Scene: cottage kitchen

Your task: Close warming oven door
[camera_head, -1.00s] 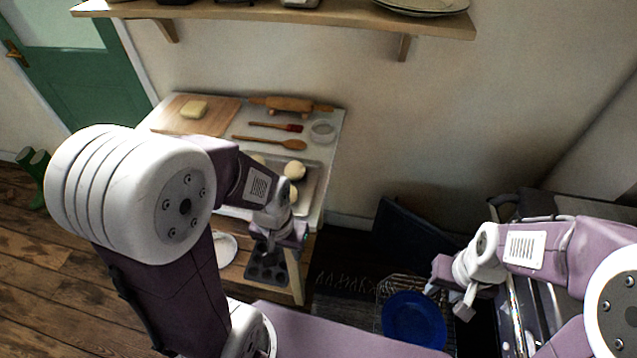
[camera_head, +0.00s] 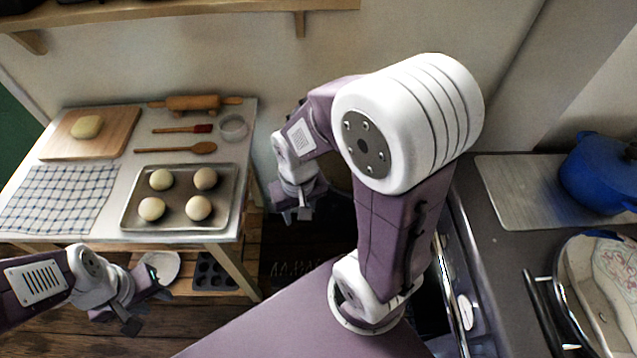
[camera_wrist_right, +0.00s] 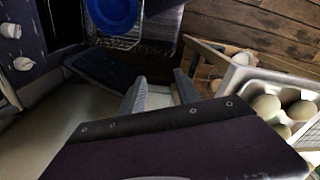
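In the right wrist view a dark flat panel (camera_wrist_right: 108,76), which looks like the open warming oven door, lies beyond my right fingers. The stove front (camera_wrist_right: 20,60) with white knobs is at the left. A blue plate (camera_wrist_right: 112,14) on a wire rack (camera_wrist_right: 155,28) is at the top. My right gripper (camera_wrist_right: 162,92) is open and empty, with no visible contact with the panel. In the head view my right gripper (camera_head: 297,215) points down between table and stove, and my arm hides most of the oven. My left gripper (camera_head: 148,309) looks open and empty at lower left.
The worktable (camera_head: 130,240) at left holds a tray (camera_head: 176,226) of dough balls, a checked cloth (camera_head: 62,200) and a rolling pin (camera_head: 195,103).

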